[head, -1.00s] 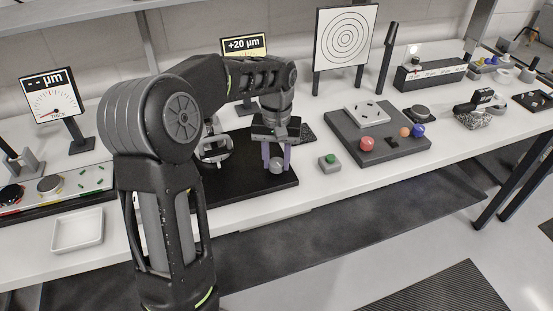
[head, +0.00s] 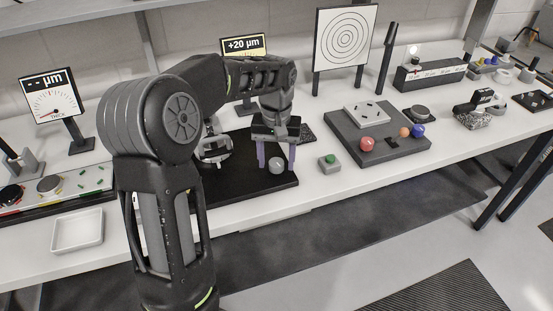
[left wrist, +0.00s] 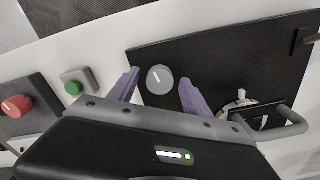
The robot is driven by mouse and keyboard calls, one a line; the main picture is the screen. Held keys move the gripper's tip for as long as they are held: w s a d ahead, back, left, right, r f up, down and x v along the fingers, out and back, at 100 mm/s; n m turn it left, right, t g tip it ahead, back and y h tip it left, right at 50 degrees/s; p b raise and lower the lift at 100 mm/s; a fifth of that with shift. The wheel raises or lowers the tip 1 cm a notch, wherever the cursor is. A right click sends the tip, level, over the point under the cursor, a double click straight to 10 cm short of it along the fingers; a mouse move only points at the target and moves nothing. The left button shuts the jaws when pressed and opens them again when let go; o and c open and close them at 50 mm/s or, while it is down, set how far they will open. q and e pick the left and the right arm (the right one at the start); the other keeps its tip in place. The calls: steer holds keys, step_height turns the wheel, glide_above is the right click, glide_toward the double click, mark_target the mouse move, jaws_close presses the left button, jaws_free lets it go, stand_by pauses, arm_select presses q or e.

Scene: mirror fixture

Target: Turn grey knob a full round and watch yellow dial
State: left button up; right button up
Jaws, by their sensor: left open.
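The grey knob (head: 277,167) is a small round knob on the black base plate. It also shows in the left wrist view (left wrist: 160,80), with a white line on its top. My left gripper (head: 276,158) is above the plate, its two purple fingers spread on either side of the knob. In the left wrist view a gap shows between the knob and each finger. My right gripper is not in view.
A grey metal fixture with a handle (head: 214,148) stands on the plate left of the knob. A green button box (head: 329,163) and a dark board (head: 400,150) with coloured knobs lie to the right. A white tray (head: 78,231) and a gauge screen (head: 50,95) are at left.

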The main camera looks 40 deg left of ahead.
mark_target(277, 162)
arm_select(q)
step_height(277, 162, up, 8)
steer(key=shift+f, duration=0.15)
steer(key=shift+f, duration=0.1)
stand_by(0.6)
